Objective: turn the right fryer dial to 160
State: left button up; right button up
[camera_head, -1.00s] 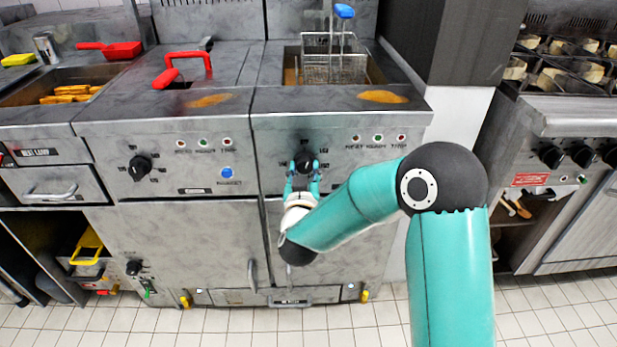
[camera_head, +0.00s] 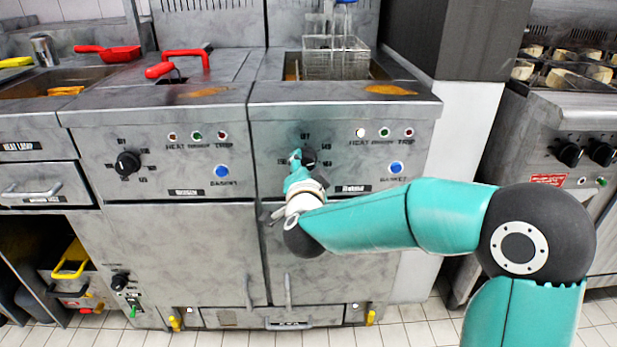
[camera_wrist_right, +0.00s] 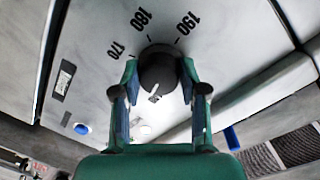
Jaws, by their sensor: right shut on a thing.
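The right fryer dial (camera_head: 310,157) is a black round knob on the front panel of the right fryer. My right gripper (camera_head: 302,163) is shut on it. In the right wrist view the two fingers lie on either side of the dial (camera_wrist_right: 158,72), one left and one right. The printed marks 170, 180 and 190 show around its upper side there. A small white mark shows on its lower side, but I cannot tell what value it points at. The 160 mark cannot be made out. My left gripper is not in view.
The left fryer dial (camera_head: 128,163) stands on the panel to the left. The right fryer has a blue basket button (camera_head: 396,168) and indicator lamps; its heat lamp (camera_head: 360,132) shows white. A wire basket (camera_head: 336,62) sits in the right fryer's well above. A stove (camera_head: 570,120) stands at right.

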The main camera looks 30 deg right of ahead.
jog(key=shift+s+d+f+m+b, duration=0.1)
jog(key=shift+d+m+b, duration=0.05)
jog(key=shift+m+b, duration=1.35)
jog(key=shift+s+d+m+b, duration=0.1)
jog(key=shift+m+b, duration=1.25)
jog(key=shift+m, duration=0.25)
jog(key=shift+y, duration=0.3)
jog(key=o, duration=1.1)
jog(key=shift+o, duration=0.2)
jog(key=shift+a, duration=0.1)
